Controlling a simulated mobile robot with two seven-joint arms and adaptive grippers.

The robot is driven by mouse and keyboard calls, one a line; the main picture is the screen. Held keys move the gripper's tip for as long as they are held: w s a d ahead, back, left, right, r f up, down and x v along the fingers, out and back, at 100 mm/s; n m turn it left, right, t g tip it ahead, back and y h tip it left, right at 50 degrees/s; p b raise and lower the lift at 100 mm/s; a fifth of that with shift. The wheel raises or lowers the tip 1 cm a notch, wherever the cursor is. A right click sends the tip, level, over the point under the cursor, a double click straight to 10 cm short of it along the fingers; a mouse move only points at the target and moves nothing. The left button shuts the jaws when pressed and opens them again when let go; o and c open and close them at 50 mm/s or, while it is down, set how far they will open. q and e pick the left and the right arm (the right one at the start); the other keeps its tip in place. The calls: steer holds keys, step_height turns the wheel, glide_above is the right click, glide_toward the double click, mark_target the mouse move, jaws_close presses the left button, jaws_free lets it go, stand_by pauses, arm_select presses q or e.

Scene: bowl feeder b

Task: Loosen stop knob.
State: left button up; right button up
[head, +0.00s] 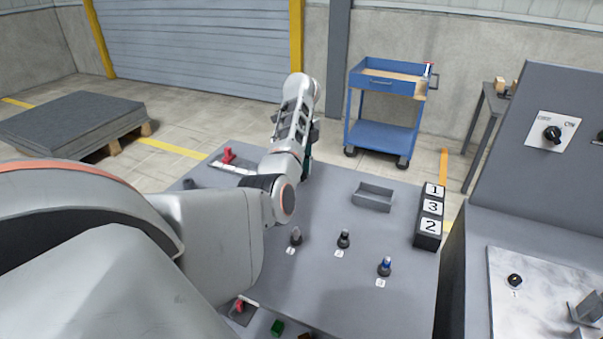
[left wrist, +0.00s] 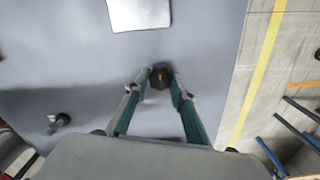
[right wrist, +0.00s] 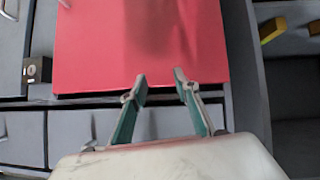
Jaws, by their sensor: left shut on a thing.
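The black stop knob with a yellow mark (left wrist: 160,77) stands on the grey table top in the left wrist view. My left gripper (left wrist: 161,80) has its two green-and-grey fingers on either side of the knob and is shut on it. In the head view the left gripper (head: 308,165) is mostly behind my own arm near the table's far edge, and the knob is hidden there. My right gripper (right wrist: 160,78) is open and empty in the right wrist view, in front of a red panel (right wrist: 140,45).
Several small posts, one of them dark (head: 343,239), stand on the table by numbered labels. A grey tray (head: 372,197) and a black block numbered 1, 3, 2 (head: 428,232) are at the right. A red clamp (head: 229,156) is at the far left. A blue cart (head: 381,133) stands beyond.

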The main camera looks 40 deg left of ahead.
arm_select(q)
steer(key=shift+f+n+b, duration=0.15)
steer(key=shift+n+b, duration=0.45)
steer(key=shift+n, duration=0.3)
steer(key=shift+n+b, duration=0.4)
steer(key=shift+n, duration=0.1)
steer(key=n+b, duration=0.5)
steer(key=n, duration=0.1)
steer(key=shift+f, duration=0.15)
steer(key=shift+n+b, duration=0.5)
steer(key=shift+n, duration=0.8)
steer(key=shift+n+b, duration=0.8)
steer(key=shift+n, duration=0.1)
arm_select(e)
step_height(320, 180, down, 9)
steer(key=shift+a, duration=0.2)
steer(key=shift+r, duration=0.1)
arm_select(q)
steer(key=shift+r, duration=0.2)
arm_select(e)
steer(key=shift+w+r, duration=0.1)
